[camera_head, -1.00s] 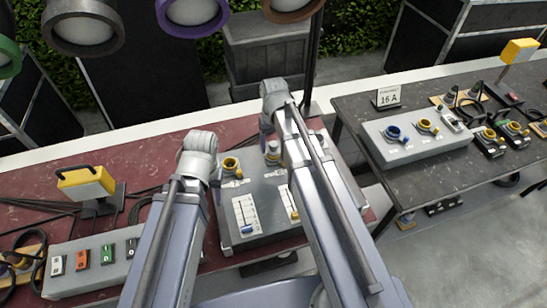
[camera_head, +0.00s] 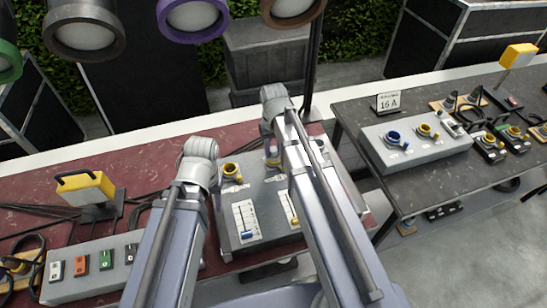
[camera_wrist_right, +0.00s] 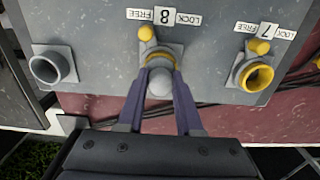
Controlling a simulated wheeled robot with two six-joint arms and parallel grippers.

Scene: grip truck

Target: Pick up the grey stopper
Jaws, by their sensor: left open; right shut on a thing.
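The grey stopper (camera_wrist_right: 160,83) shows as a rounded grey knob between the two fingers of my right gripper (camera_wrist_right: 160,92) in the right wrist view. The fingers are shut on it from both sides. It is at the yellow-ringed socket labelled 8 (camera_wrist_right: 161,57); I cannot tell whether it is seated or lifted. In the head view my right gripper (camera_head: 268,135) is over the back of the grey panel box (camera_head: 262,190), and the arm partly hides the stopper. My left gripper (camera_head: 214,182) is open beside the box's left edge, mostly hidden by its own wrist.
Socket 7 (camera_wrist_right: 256,76) has a yellow ring and lever. A plain grey cup (camera_wrist_right: 50,66) stands on the other side of socket 8. A yellow lamp (camera_head: 85,188) and a switch box (camera_head: 90,275) are at left. A dark table (camera_head: 400,185) stands at right beyond a gap.

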